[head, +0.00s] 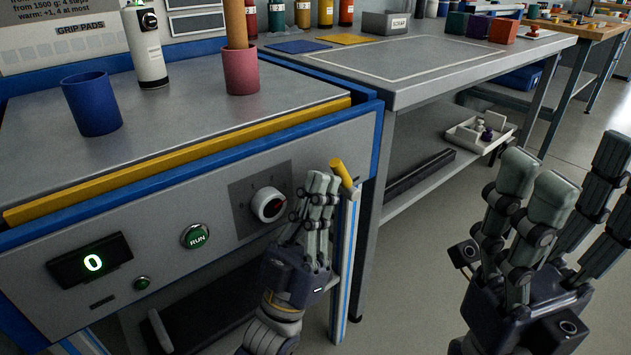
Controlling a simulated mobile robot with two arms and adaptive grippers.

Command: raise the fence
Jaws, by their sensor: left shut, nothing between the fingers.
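A long yellow bar (190,154), which looks like the fence, runs along the front edge of the grey machine top (185,105). It sits low, close to the level of the top. A short yellow handle (341,173) sticks out at the right end of the front panel. My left gripper (318,185) is shut and empty, fingers pointing up, just left of and below the handle. I cannot tell whether it touches the handle. A round dial (268,204) is just left of its fingers. My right gripper (565,185) is open and empty, over the floor at the right.
A blue cup (92,104), a pink cup (241,72) holding a wooden rod and a white bottle (147,50) stand on the machine top. The panel has a green RUN button (196,236) and a display (91,263) reading 0. A grey workbench (440,60) adjoins at right.

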